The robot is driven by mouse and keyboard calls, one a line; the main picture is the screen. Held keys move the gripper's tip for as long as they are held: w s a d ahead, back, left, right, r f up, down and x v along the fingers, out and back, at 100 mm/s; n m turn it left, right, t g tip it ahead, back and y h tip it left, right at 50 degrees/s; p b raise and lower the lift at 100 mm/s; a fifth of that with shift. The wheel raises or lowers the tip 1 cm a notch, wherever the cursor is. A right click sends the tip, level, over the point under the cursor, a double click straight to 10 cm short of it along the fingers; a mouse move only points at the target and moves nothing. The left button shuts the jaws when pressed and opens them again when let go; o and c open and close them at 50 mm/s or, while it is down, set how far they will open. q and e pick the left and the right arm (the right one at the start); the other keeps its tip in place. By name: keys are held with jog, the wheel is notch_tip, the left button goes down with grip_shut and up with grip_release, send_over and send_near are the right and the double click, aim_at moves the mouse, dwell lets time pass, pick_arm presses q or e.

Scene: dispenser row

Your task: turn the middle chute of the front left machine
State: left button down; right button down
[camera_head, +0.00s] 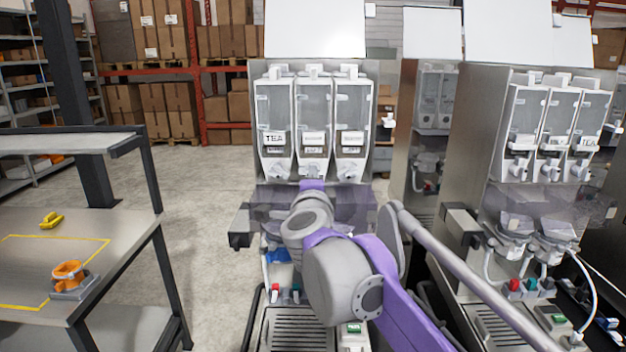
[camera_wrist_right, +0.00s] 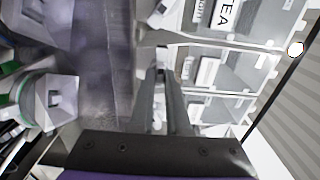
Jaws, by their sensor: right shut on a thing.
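The front left machine (camera_head: 261,210) stands ahead in the head view, with three clear canisters side by side. The left one (camera_head: 274,115) is labelled TEA. The middle canister (camera_head: 313,110) has a white chute (camera_head: 313,169) at its bottom, just above my right wrist. In the right wrist view the picture is turned sideways, and my right gripper (camera_wrist_right: 160,75) reaches to the middle canister's lower end. Its fingers are shut on the middle chute; my arm hides the grip in the head view. My left gripper is not in view.
A second machine (camera_head: 470,150) with three canisters stands at the right. A metal table (camera_head: 120,235) at the left holds an orange cup-like object (camera_head: 68,272) and a yellow item (camera_head: 51,220). Open floor (camera_head: 205,200) lies between table and machine.

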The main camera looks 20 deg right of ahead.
jog(key=n, duration=0.5)
jog(key=shift+n+b, duration=0.35)
jog(key=shift+n, duration=0.05)
dwell(0.3)
jog(key=c, duration=0.9)
grip_release()
jog(key=shift+s, duration=0.1)
jog(key=b+v, duration=0.1)
jog(key=v, duration=0.9)
jog(key=shift+s, duration=0.3)
jog(key=shift+a, duration=0.1)
